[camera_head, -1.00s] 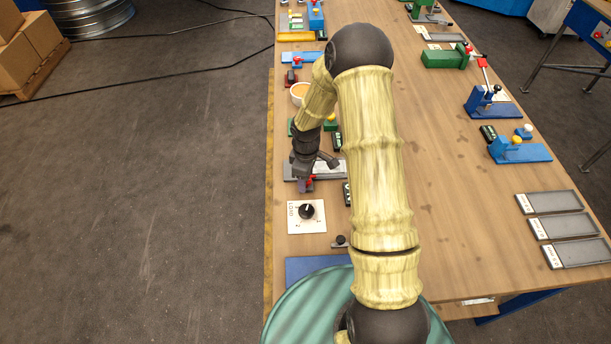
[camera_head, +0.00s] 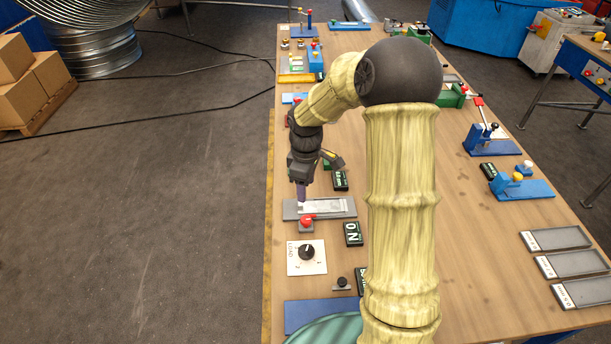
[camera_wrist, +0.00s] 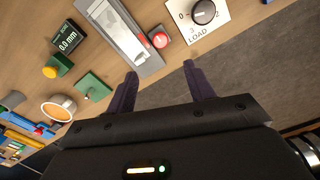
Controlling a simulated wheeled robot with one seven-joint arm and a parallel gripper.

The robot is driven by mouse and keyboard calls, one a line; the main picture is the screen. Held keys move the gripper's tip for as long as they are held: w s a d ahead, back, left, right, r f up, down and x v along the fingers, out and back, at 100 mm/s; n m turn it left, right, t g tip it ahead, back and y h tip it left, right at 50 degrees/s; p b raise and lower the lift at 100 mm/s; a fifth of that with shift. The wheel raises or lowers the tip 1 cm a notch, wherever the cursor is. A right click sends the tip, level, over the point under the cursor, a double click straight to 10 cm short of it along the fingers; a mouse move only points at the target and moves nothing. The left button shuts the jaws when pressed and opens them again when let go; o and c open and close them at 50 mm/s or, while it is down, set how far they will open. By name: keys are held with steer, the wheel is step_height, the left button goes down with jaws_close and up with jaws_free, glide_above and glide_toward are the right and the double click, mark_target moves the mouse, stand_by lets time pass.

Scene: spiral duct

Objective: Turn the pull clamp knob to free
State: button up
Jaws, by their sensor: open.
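No knob bears a readable pull clamp or free label. A black knob (camera_head: 306,252) with a white pointer line sits on a white plate marked LOAD (camera_head: 294,266) with numbers. In the wrist view this knob (camera_wrist: 204,11) is at the upper right, right of the fingers. A smaller black knob (camera_head: 342,282) stands on a grey base near the blue plate. My gripper (camera_head: 301,198) is open and points down over the grey tray-like fixture in the head view. In the wrist view its dark fingers (camera_wrist: 160,75) are apart with nothing between them.
A red button (camera_head: 306,222) stands between the grey fixture (camera_head: 340,207) and the dial. An ON-like display (camera_head: 353,234) is right of it. The table's left edge is close.

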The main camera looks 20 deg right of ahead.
steer(key=shift+r, duration=1.85)
steer(key=s+r+m+t, duration=0.1)
steer(key=s+m+t, duration=0.1)
steer(key=s+m, duration=0.9)
steer(key=s, duration=0.7)
steer(key=shift+s+a+r+t, duration=0.15)
steer(key=shift+s+r+t, duration=0.05)
steer(key=shift+t, duration=0.1)
steer(key=shift+s, duration=0.1)
